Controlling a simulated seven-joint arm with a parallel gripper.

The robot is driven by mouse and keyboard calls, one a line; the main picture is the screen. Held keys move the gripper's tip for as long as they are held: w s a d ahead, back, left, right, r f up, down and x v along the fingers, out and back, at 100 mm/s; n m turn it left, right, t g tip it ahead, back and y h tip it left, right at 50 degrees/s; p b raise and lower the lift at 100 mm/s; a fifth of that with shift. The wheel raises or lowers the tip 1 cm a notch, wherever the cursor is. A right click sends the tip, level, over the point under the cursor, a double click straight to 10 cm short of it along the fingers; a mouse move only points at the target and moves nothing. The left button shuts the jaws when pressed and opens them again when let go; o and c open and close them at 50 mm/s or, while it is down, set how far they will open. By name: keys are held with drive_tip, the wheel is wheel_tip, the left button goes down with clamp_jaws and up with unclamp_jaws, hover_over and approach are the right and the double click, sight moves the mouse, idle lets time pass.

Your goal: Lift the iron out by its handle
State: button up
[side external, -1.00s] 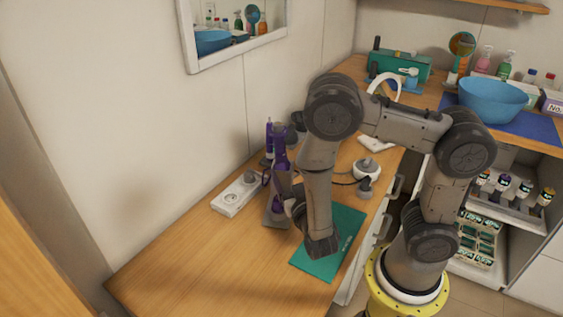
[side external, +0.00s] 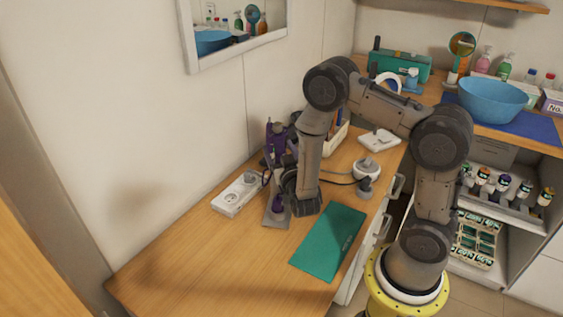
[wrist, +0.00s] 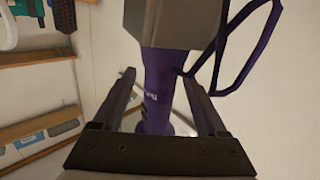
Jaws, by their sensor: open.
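The purple iron (side external: 276,140) stands upright in a grey holder (side external: 277,219) on the wooden counter, left of my arm in the side view. My gripper (wrist: 160,80) is open in the wrist view, with one finger on each side of the iron's purple handle (wrist: 158,95). Gaps show beside the handle, so the fingers do not look closed on it. A grey block (wrist: 178,22) surrounds the purple part at the top of the wrist view. In the side view my wrist hides the fingers and part of the iron.
A white power strip (side external: 237,195) lies left of the holder, and a teal mat (side external: 328,242) lies in front. A white round device (side external: 368,170) stands to the right. The front-left counter is clear.

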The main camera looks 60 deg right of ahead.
drive_tip(key=shift+x, duration=1.25)
clamp_jaws()
